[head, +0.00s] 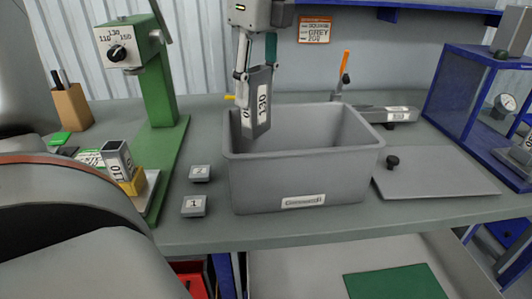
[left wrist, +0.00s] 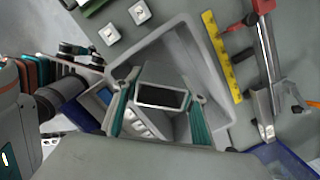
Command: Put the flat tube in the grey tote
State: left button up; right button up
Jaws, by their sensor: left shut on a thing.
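The flat tube (head: 258,105), a grey rectangular hollow tube labelled 130, hangs roughly upright and slightly tilted from my left gripper (head: 256,68). The gripper is shut on its upper part. The grey tote (head: 305,190) stands on the table, open at the top. The tube's lower end is over the left part of the tote's opening; I cannot tell how far below the rim it is. In the left wrist view the tube's open end (left wrist: 160,97) shows between the teal fingers, with the tote wall (left wrist: 185,45) around. My right gripper is not in view.
A green press (head: 160,85) and a tube labelled 110 (head: 118,160) in a yellow block stand left. Two small numbered blocks (head: 193,206) lie beside the tote. A grey plate (head: 435,172) lies to its right, a blue frame (head: 470,100) beyond.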

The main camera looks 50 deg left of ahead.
pick_arm(q)
notch_tip(320, 180, down, 14)
jog(key=shift+r+b, duration=0.2)
jog(key=shift+b, duration=0.45)
jog(key=shift+f, duration=0.2)
jog(key=o, duration=1.2)
jog(key=shift+r, duration=0.1)
jog(key=r, duration=0.4)
jog(key=d+r, duration=0.1)
jog(key=r, duration=0.3)
jog(key=r+p, duration=0.1)
jog(key=r, duration=0.3)
jog(key=shift+w+d+r, duration=0.1)
jog(key=shift+d, duration=0.1)
